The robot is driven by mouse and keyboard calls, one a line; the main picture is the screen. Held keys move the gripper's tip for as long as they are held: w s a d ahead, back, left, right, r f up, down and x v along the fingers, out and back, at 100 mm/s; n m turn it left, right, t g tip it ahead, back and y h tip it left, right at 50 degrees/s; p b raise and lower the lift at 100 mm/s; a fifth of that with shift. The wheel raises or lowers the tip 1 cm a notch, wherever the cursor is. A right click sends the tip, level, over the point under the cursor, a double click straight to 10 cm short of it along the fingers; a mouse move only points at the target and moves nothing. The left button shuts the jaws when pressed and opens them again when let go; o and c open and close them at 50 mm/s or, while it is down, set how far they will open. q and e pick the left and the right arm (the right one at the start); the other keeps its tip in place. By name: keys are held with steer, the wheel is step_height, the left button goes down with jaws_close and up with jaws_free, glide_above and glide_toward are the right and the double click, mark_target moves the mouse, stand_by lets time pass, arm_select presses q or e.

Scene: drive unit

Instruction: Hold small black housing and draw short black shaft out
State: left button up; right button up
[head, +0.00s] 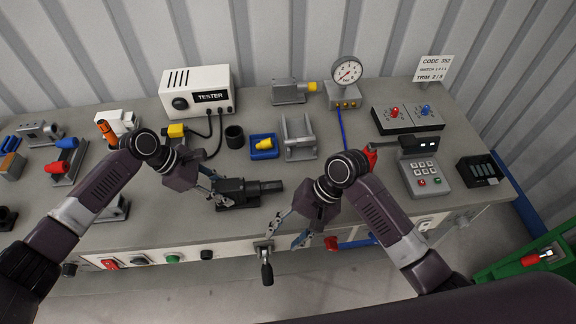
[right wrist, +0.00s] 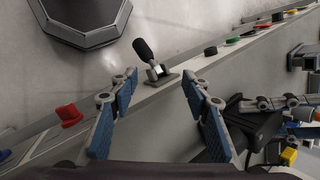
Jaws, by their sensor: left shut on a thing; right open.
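The small black housing (head: 235,192) lies on the bench near its front edge. The short black shaft (head: 270,187) sticks out of its right side. My left gripper (head: 219,193) is shut on the housing's left part. My right gripper (head: 284,232) is open and empty, in front of and a little right of the shaft, over the bench's front edge.
A black-knobbed lever (head: 266,270) juts from the bench's front panel, below my right gripper. A grey bracket (head: 300,152), a blue tray (head: 263,153) with a yellow part and a black cup (head: 235,137) stand behind the housing. A keypad (head: 425,178) is at right.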

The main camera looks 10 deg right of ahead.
mark_target(276, 183)
steer(key=w+d+r+m+t, duration=0.1)
steer(key=w+r+m, duration=0.4)
steer(key=w+m, duration=0.2)
steer(key=w+d+r+m, duration=0.1)
steer(key=w+r+m, duration=0.3)
steer(key=w+m, duration=0.3)
steer(key=shift+h, duration=0.4)
steer(key=x, duration=0.8)
steer(key=shift+w+f, duration=0.15)
steer(key=shift+f, duration=0.05)
steer(key=shift+c, duration=0.4)
jaws_close()
